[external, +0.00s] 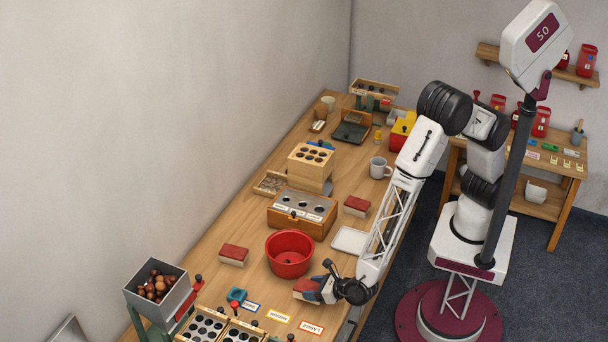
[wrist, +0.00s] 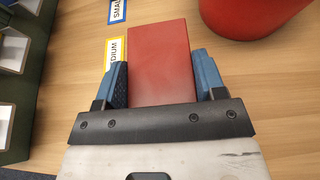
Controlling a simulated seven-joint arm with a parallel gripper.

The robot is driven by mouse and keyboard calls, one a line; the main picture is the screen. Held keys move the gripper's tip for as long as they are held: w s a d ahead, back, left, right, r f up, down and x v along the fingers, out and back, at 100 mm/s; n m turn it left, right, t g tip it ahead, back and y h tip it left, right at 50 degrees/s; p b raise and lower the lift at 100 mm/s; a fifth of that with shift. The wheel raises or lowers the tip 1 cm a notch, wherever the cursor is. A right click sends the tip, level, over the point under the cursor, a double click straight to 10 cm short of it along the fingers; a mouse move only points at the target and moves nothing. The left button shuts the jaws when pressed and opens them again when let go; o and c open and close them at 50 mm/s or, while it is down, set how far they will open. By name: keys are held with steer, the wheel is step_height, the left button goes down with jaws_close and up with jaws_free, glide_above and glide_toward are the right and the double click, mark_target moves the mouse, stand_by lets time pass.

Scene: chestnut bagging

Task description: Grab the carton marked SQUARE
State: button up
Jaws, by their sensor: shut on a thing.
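My gripper (external: 316,287) is low over the front part of the table. Its two blue finger pads (wrist: 163,76) press on both sides of a red-topped carton (wrist: 160,48); the carton also shows in the external view (external: 304,285). No SQUARE marking can be read on it in either view. Two similar red-topped cartons stand on the table, one left of the red bowl (external: 233,253) and one near the mug (external: 356,206); their markings cannot be read either.
The red bowl (external: 289,254) stands just behind the held carton. A white tray (external: 350,240) lies to its right. Labels MEDIUM (wrist: 112,55) and LARGE (external: 312,327) lie near the gripper. A chestnut hopper (external: 150,310) and holed trays (external: 205,327) are at front left.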

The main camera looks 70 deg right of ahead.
steer(key=s+d, duration=0.4)
steer(key=d, duration=0.1)
steer(key=s+d+r, duration=0.1)
steer(key=s+d, duration=0.1)
steer(key=d, duration=0.1)
steer(key=shift+d, duration=0.1)
steer(key=shift+w, duration=0.1)
stand_by(0.6)
